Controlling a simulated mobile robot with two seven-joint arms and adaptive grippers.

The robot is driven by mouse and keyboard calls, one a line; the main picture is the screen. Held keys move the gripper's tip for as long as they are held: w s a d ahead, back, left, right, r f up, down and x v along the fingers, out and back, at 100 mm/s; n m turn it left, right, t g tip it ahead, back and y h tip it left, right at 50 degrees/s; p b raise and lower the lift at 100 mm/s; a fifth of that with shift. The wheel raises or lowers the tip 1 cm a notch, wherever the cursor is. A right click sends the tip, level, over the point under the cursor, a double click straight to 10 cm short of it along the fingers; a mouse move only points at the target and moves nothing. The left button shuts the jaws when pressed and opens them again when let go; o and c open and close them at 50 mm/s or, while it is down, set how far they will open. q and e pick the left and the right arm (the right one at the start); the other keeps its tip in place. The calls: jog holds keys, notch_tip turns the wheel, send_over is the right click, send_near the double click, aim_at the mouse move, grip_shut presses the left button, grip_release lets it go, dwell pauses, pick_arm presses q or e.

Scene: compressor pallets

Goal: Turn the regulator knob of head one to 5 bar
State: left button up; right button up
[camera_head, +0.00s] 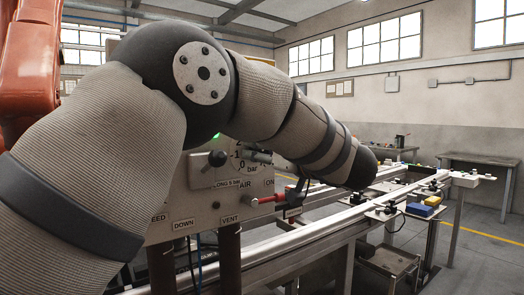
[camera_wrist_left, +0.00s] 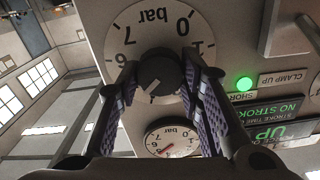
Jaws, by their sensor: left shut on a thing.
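In the left wrist view, the black round regulator knob (camera_wrist_left: 158,76) sits in the middle of a large white dial (camera_wrist_left: 136,19) with a bar scale, seen upside down. A pale pointer line on the knob points to the lower left. My left gripper (camera_wrist_left: 160,70) is shut on the knob, one purple-grey padded finger on each side. The fingers hide part of the scale, so I cannot tell which number the pointer meets. A smaller round bar gauge (camera_wrist_left: 172,137) lies below, partly behind a finger. In the head view my arm hides the knob. My right gripper is not in view.
A green lamp (camera_wrist_left: 245,83) is lit beside the dial, above lit green displays (camera_wrist_left: 275,130). In the head view, the panel (camera_head: 205,200) carries a black-knobbed lever (camera_head: 217,158) and a red handle (camera_head: 268,199). A rail line (camera_head: 330,215) with parts runs right.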

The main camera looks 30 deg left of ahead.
pick_arm(q)
jog(key=shift+m, duration=1)
jog(key=o, duration=1.2)
jog(key=shift+c, duration=0.2)
jog(key=v, duration=1.2)
jog(key=shift+f, duration=0.15)
